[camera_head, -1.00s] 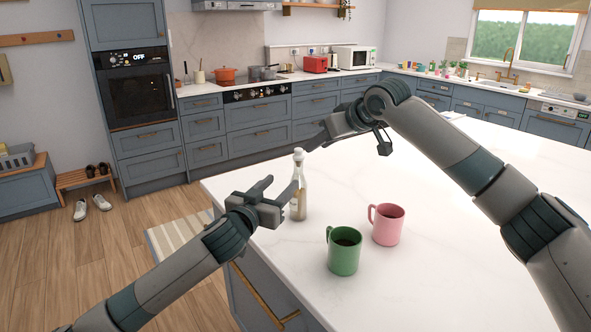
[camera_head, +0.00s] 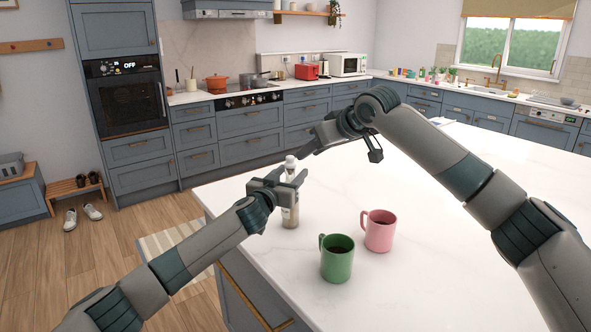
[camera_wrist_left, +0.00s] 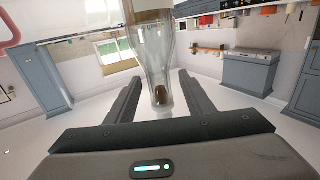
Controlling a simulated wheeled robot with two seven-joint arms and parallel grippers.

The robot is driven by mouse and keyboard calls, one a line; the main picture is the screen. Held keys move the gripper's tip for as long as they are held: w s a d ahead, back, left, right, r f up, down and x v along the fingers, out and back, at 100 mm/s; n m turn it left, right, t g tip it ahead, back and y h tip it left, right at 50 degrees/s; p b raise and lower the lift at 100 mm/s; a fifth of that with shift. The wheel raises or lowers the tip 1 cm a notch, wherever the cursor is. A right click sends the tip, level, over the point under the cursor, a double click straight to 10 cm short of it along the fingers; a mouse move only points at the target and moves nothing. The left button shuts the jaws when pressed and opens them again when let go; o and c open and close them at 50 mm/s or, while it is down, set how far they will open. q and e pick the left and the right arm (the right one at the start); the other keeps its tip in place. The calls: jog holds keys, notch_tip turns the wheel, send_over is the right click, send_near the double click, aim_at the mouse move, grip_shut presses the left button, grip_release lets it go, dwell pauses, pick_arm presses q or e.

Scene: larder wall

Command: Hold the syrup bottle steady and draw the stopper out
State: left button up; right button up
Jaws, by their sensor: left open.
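My left gripper (camera_head: 292,175) is open at the bottle's upper part, with a finger on either side in the head view. In the left wrist view the bottle (camera_wrist_left: 152,45) appears upside down, its neck towards the gap between the open fingers; I cannot tell whether they touch it. My right gripper (camera_head: 308,150) is just above and right of the stopper; its finger gap is not clear.
The counter's left edge is close to the bottle. The counter's right side is clear.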

pick_arm(q)
jog(key=shift+x, duration=1.95)
